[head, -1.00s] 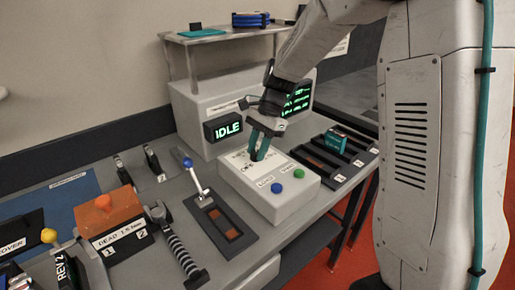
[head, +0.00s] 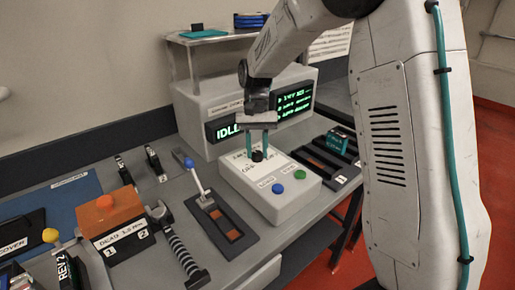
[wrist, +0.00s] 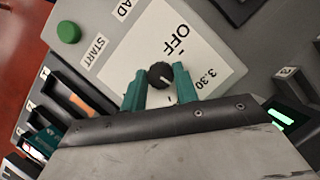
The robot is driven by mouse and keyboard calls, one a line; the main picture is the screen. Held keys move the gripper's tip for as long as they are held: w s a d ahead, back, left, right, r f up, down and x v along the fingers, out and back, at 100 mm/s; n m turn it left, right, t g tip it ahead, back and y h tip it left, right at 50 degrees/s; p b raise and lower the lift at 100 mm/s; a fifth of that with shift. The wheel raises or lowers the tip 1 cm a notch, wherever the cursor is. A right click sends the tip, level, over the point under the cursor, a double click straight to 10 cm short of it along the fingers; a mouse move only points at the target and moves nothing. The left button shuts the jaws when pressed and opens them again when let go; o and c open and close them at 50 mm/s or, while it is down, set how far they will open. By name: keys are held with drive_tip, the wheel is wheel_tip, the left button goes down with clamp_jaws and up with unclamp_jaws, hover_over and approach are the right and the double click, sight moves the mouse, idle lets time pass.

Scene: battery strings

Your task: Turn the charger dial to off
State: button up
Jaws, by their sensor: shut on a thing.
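The charger dial is a small black round knob (wrist: 160,75) with a white pointer line, on a white label plate in the wrist view. The printed "OFF" (wrist: 175,40) lies just above it and "3.30" to its right. In the head view the dial (head: 257,156) shows low between the finger ends, on the charger's sloped front (head: 250,196). My gripper (head: 257,150) points down over it, with one teal finger on each side. In the wrist view my gripper (wrist: 160,84) is shut on the knob. The pointer's exact setting is hard to read.
A blue load button (head: 277,188) and green start button (head: 299,174) sit on the charger front. The display (head: 224,130) reads IDLE, partly covered by my arm. A lever with a blue knob (head: 190,163) stands left; battery slots (head: 325,160) lie right.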

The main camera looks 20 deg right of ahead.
drive_tip(key=n+h, duration=0.1)
drive_tip(key=n, duration=0.3)
drive_tip(key=shift+a+n+h, duration=0.15)
drive_tip(key=shift+n+h, duration=0.15)
drive_tip(key=shift+h, duration=0.1)
drive_tip(key=n+h, duration=0.1)
drive_tip(key=n, duration=0.2)
drive_tip(key=shift+a+n, duration=0.1)
drive_tip(key=shift+n, duration=0.3)
drive_tip(key=n+t+h, duration=0.1)
drive_tip(key=n, duration=0.3)
drive_tip(key=shift+a+h, duration=0.1)
drive_tip(key=shift+h, duration=0.3)
drive_tip(key=shift+s+n+t+h, duration=0.1)
drive_tip(key=shift+n+t+h, duration=0.4)
drive_tip(key=shift+n, duration=1.3)
drive_tip(key=o, duration=1)
drive_tip(key=shift+r, duration=0.1)
drive_tip(key=v, duration=0.7)
drive_tip(key=shift+a+r, duration=0.2)
drive_tip(key=shift+r, duration=0.15)
